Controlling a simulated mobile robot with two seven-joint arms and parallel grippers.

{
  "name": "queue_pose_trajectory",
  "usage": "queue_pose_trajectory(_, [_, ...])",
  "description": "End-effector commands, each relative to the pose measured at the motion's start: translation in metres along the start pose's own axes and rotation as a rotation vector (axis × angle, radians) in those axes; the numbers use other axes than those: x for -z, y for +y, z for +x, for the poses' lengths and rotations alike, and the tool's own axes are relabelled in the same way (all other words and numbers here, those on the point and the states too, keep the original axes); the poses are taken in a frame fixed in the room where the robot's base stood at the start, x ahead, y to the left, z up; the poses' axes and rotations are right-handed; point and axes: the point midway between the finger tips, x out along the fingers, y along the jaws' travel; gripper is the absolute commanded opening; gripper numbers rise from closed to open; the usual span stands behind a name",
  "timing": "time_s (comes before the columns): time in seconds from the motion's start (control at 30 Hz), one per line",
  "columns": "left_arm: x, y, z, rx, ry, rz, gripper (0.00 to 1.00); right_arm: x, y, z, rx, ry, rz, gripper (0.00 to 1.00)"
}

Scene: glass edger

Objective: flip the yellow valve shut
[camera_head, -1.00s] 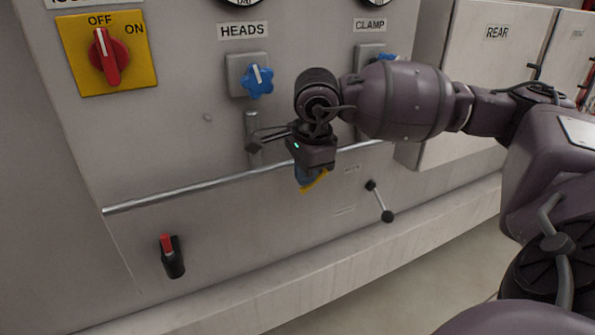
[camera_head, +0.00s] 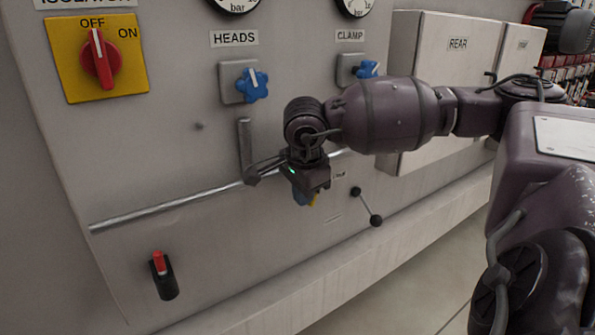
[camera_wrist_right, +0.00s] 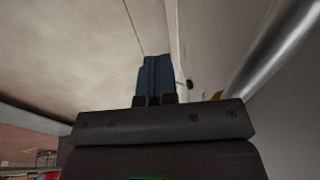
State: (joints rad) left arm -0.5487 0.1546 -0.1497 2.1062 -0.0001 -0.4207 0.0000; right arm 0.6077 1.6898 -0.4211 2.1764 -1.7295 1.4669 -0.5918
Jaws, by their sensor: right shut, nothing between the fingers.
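The yellow valve handle (camera_head: 313,201) shows only as a small yellow piece on the grey panel, low beside the fingertips of my right gripper (camera_head: 300,198). Most of it is hidden behind the gripper. In the right wrist view a small yellow bit (camera_wrist_right: 217,95) peeks out right of the fingers, above the gripper body. My right gripper (camera_wrist_right: 154,75) has blue fingers that are together with nothing between them. It points down, close to the panel below the rail. I cannot tell whether it touches the handle. My left gripper is not in view.
A metal rail (camera_head: 165,208) crosses the panel behind the gripper. Blue knobs (camera_head: 252,85) and a red isolator switch (camera_head: 100,58) sit above. A red-tipped lever (camera_head: 162,275) is lower left, and a black-ended lever (camera_head: 366,206) is close right of the gripper.

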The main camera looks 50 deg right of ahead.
Motion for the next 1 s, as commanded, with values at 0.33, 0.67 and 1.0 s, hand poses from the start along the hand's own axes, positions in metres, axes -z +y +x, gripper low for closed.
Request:
queue_pose_trajectory(0.33, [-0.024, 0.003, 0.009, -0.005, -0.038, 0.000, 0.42, 0.007, 0.003, 0.016, -0.007, 0.140, -0.029, 0.00])
queue_pose_trajectory(0.67, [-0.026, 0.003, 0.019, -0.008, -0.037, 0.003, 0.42, 0.012, 0.004, 0.020, -0.004, 0.218, -0.046, 0.00])
queue_pose_trajectory(1.0, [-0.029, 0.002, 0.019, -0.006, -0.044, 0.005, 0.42, 0.016, 0.003, 0.018, 0.000, 0.268, -0.051, 0.00])
